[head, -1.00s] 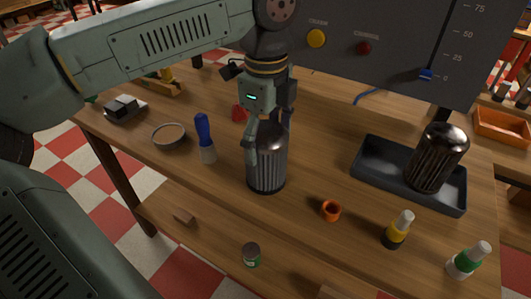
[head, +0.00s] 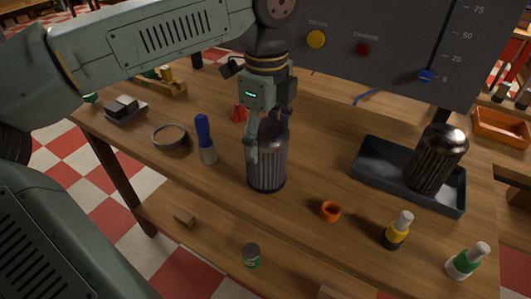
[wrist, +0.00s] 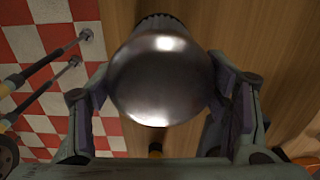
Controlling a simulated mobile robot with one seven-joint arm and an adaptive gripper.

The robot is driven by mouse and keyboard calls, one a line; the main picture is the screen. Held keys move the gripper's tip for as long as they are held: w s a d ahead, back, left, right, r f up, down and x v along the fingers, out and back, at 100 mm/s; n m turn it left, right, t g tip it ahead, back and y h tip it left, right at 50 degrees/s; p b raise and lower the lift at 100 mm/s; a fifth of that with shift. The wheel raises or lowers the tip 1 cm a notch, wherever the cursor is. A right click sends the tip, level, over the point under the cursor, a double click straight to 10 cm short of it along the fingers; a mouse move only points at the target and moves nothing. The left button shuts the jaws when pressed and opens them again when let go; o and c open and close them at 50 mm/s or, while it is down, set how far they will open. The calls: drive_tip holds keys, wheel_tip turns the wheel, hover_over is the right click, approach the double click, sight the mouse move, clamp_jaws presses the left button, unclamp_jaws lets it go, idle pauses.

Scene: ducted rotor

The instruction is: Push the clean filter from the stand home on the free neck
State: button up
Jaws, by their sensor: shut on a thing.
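A grey pleated filter with a shiny domed metal cap (head: 268,165) stands upright at the middle of the bench in the head view. My gripper (head: 268,128) comes down on it from above and is shut on its upper part. In the wrist view the domed cap (wrist: 162,78) sits between the two fingers of my gripper (wrist: 163,98), one on each side. I cannot tell whether its base touches the bench. A darker, brownish pleated filter (head: 436,160) stands in a black tray (head: 372,172) at the right. I cannot make out the free neck or a stand.
An orange ring (head: 330,211) and a yellow-labelled bottle (head: 397,230) are to the filter's right, with a green-labelled bottle (head: 467,261) beyond. A grey panel (head: 380,45) rises behind.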

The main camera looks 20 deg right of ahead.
drive_tip(key=shift+r, duration=0.4)
drive_tip(key=shift+r+p, duration=1.6)
drive_tip(key=shift+r, duration=0.7)
